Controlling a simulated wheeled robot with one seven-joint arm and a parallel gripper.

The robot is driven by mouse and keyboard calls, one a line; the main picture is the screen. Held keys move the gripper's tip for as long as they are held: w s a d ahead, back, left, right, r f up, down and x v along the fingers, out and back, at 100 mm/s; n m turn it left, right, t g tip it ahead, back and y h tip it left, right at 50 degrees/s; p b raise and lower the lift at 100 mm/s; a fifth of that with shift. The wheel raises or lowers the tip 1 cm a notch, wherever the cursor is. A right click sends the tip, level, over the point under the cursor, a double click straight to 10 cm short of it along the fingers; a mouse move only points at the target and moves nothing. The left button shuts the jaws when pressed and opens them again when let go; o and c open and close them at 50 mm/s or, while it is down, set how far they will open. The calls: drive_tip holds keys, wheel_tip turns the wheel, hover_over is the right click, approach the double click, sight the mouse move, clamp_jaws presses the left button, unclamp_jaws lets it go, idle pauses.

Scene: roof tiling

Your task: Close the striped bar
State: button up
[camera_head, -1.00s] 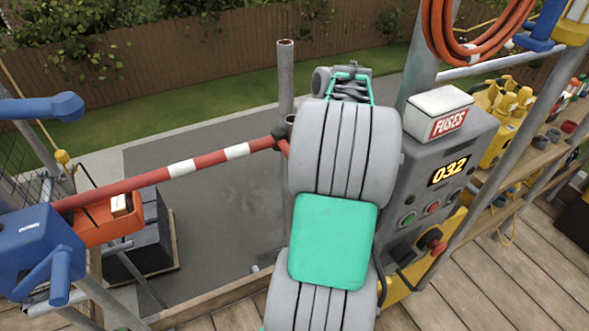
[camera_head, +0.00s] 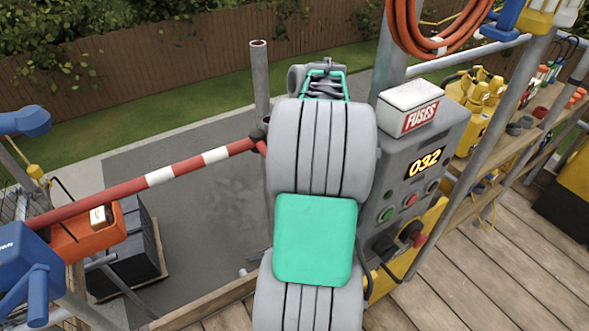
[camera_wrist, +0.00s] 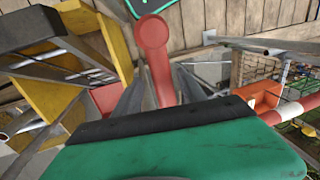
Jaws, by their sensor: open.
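The striped bar (camera_head: 160,176), red with white bands, runs from the blue unit at the left up to a grey post (camera_head: 261,85). Its red end bends down there and passes behind my arm. In the wrist view a striped red and white bar (camera_wrist: 296,110) shows at the right. My gripper (camera_wrist: 160,92) is open in the wrist view, its grey fingers either side of a red round-ended piece (camera_wrist: 153,35). I cannot tell whether they touch it, or whether it belongs to the bar. My arm hides the gripper in the head view.
A grey panel (camera_head: 400,183) with a FUSES box (camera_head: 410,105) and buttons stands close right of my arm. An orange box (camera_head: 85,232) and dark stacked blocks (camera_head: 130,250) sit at the left. A wooden shelf (camera_head: 520,135) with yellow tools is at the right.

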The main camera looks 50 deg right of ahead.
wheel_tip(320, 180, up, 7)
drive_tip(key=d+p, duration=0.1)
drive_tip(key=p, duration=0.1)
drive_tip(key=shift+s+d+r, duration=0.2)
drive_tip(key=shift+d, duration=0.05)
drive_tip(key=w+a+r+n, duration=0.15)
drive_tip(key=w+a, duration=0.35)
drive_tip(key=a, duration=0.6)
drive_tip(key=s+a+f+n+t+h, duration=0.1)
drive_tip(key=s+a, duration=0.1)
drive_tip(key=a, duration=0.8)
drive_tip(key=s+a+f+t+h, duration=0.1)
drive_tip(key=s+a+f+t, duration=0.1)
drive_tip(key=a, duration=0.8)
drive_tip(key=shift+s+a+f+n+t, duration=0.25)
drive_tip(key=shift+s+n+t, duration=0.1)
drive_tip(key=shift+s, duration=0.35)
drive_tip(key=shift+c, duration=0.2)
